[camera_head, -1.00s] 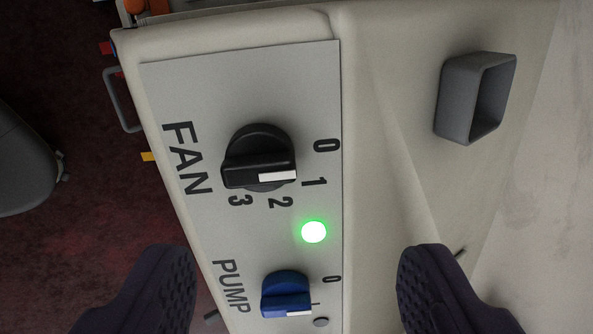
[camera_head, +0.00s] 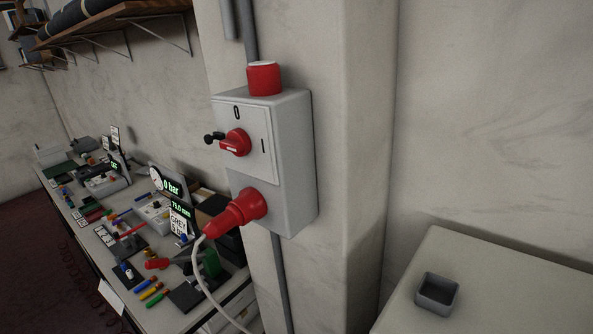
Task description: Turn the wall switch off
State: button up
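The wall switch is a red rotary knob (camera_head: 236,142) on the front plate of a light grey box (camera_head: 290,150) fixed to the wall column. A "0" is printed above the knob and an "I" to its right. The knob's grip with a white mark seems to lie crosswise, more in line with the "I" than the "0", but it is small and seen at an angle. A small black piece (camera_head: 213,137) sticks out at the knob's left. My gripper is not in view now.
A red plug (camera_head: 236,212) with a white cable sits below the switch. A red cap (camera_head: 264,78) tops the box. A cluttered bench (camera_head: 135,315) runs along the left wall. A pale cabinet (camera_head: 480,265) with a grey open cup (camera_head: 437,293) stands lower right.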

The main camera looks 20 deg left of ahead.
aim_at(237, 141)
jog(key=i+j+u, duration=0.15)
jog(key=i+j, duration=0.75)
jog(key=i, duration=0.15)
